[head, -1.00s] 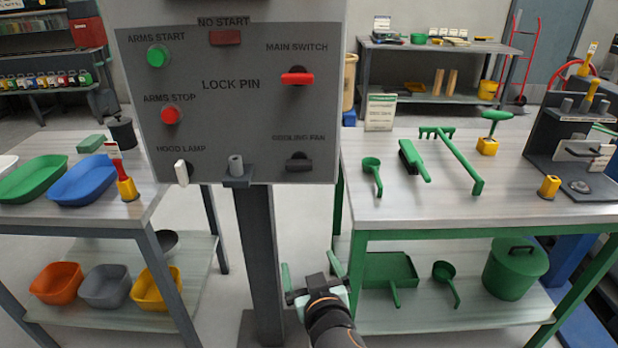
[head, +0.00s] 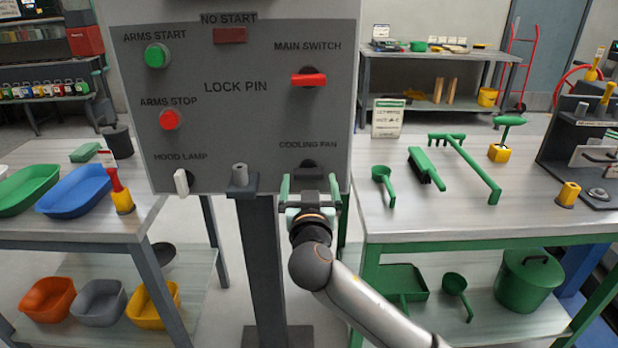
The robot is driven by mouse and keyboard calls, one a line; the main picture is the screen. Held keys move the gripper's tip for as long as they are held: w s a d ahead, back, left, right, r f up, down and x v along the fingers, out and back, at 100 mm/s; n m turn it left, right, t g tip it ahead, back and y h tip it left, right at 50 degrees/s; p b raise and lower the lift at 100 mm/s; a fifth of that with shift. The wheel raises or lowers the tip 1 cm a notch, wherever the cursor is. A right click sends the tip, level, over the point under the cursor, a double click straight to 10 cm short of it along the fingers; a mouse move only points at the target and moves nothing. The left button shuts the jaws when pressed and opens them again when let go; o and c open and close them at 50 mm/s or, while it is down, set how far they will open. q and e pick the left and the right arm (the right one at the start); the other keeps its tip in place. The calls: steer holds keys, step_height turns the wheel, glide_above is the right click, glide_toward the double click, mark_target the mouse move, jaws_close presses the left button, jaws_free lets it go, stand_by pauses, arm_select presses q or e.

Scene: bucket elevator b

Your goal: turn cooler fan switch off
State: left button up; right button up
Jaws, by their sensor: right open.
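The cooling fan switch (head: 307,171) is a dark knob under the label "COOLING FAN" at the lower right of the grey control panel (head: 240,120). My right gripper (head: 309,184) is open in front of the panel, just below the label. Its two pale green fingers point up, one on each side of the knob in the picture. The gripper body covers the lower part of the knob, so its handle angle and any contact cannot be told. My left gripper is not in view.
On the panel are a red main switch (head: 309,80), a green button (head: 157,55), a red button (head: 169,120), a white hood lamp switch (head: 181,182) and a lock pin holder (head: 240,177). A green-framed table (head: 450,225) stands close on the right.

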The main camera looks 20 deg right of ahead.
steer(key=shift+x, duration=0.95)
steer(key=c, duration=1.2)
steer(key=shift+c, duration=0.2)
